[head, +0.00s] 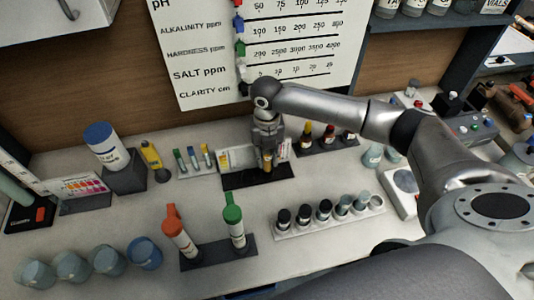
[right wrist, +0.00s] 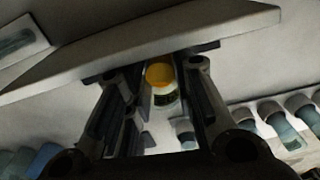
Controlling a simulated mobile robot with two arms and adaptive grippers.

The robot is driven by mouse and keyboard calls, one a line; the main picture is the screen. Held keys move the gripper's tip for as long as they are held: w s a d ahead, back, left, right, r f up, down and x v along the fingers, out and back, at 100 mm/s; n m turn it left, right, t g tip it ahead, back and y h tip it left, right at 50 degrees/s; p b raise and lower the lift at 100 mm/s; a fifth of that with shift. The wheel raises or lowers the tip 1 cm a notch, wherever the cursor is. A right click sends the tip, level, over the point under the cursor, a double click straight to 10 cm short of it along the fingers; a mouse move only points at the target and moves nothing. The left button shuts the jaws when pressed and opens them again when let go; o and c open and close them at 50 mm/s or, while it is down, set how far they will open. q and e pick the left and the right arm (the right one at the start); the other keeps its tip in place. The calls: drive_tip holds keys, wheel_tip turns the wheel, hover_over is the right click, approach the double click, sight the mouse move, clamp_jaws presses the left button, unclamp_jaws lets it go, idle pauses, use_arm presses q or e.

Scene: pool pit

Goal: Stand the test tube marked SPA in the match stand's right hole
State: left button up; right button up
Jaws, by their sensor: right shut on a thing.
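The match stand (head: 262,180) is a black base with a pale back panel, at the middle of the bench against the wall side. My right gripper (head: 267,155) is in front of its panel, pointing down. It is shut on a tube with a yellow cap (right wrist: 160,74), which shows between the fingers in the right wrist view; the SPA mark is not readable. The gripper hides the stand's right hole, and I cannot tell whether the tube is in it. My left gripper is not in view.
A small rack with several capped tubes (head: 194,160) stands left of the stand. Orange- and green-topped bottles (head: 234,228) and a row of vials (head: 325,212) stand nearer. The bench between is clear.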

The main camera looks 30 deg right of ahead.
drive_tip(key=shift+f+b, duration=0.3)
drive_tip(key=shift+f, duration=0.65)
drive_tip(key=shift+f, duration=0.15)
idle(0.3)
drive_tip(key=o, duration=1)
wheel_tip(320, 180, up, 5)
drive_tip(key=p, duration=0.5)
drive_tip(key=shift+f, duration=0.15)
wheel_tip(320, 180, up, 2)
drive_tip(key=shift+r+p, duration=0.15)
drive_tip(key=shift+p, duration=0.7)
drive_tip(key=shift+s, duration=0.1)
